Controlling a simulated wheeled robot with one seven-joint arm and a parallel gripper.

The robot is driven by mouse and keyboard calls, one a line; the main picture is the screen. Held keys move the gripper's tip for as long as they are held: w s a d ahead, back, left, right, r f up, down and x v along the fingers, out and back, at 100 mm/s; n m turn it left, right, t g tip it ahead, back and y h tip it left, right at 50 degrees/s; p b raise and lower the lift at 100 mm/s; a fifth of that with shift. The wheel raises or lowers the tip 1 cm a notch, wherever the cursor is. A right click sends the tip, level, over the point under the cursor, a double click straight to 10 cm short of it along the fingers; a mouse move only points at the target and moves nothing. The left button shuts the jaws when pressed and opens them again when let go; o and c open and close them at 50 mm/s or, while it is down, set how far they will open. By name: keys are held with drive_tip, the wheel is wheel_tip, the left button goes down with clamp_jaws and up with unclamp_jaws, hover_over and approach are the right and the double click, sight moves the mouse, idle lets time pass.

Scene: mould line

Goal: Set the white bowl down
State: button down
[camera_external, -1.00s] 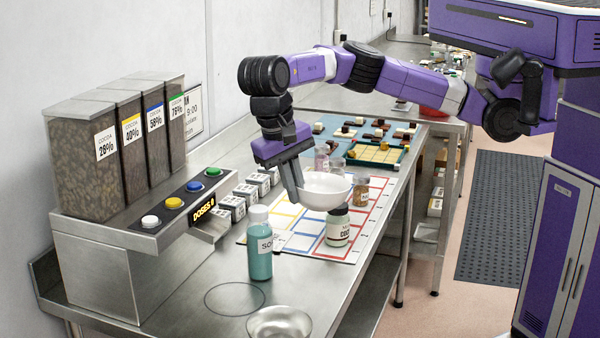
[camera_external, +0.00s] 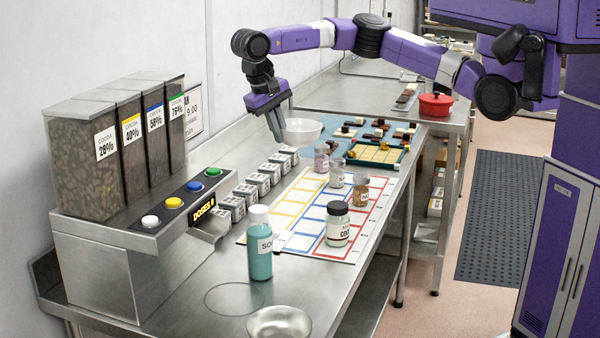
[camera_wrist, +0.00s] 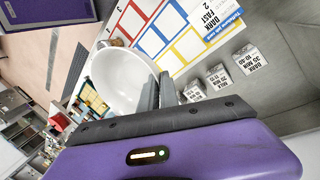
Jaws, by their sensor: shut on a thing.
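The white bowl (camera_external: 302,132) is held upright by its left rim in my gripper (camera_external: 275,126), above the far part of the steel table. In the wrist view the white bowl (camera_wrist: 122,82) is beside the two fingers of my gripper (camera_wrist: 158,92), which are shut on its rim. The inside of the bowl looks empty. Its underside is hidden in the wrist view.
A mat with coloured outlines (camera_external: 300,243) bears several small jars. Blocks with labels (camera_external: 258,180) line its left side. Behind are a blue mat with chocolates (camera_external: 335,135) and a green-rimmed tray (camera_external: 375,155).

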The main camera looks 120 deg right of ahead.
drive_tip(key=shift+s+d+n, duration=0.25)
drive_tip(key=shift+n, duration=0.35)
drive_tip(key=shift+d+f+n+h, duration=0.15)
drive_tip(key=shift+f+n+h, duration=0.15)
drive_tip(key=shift+n+h, duration=0.5)
drive_tip(key=shift+f+n, duration=0.3)
drive_tip(key=shift+f, duration=0.05)
wheel_tip(320, 180, down, 19)
drive_tip(key=shift+f+p, duration=0.1)
drive_tip(key=shift+p, duration=0.8)
drive_tip(key=c, duration=2)
unclamp_jaws()
drive_tip(key=shift+f, duration=0.1)
drive_tip(key=o, duration=0.4)
drive_tip(key=b+v, duration=0.2)
drive_tip(key=v, duration=1)
drive_tip(key=shift+r, duration=0.2)
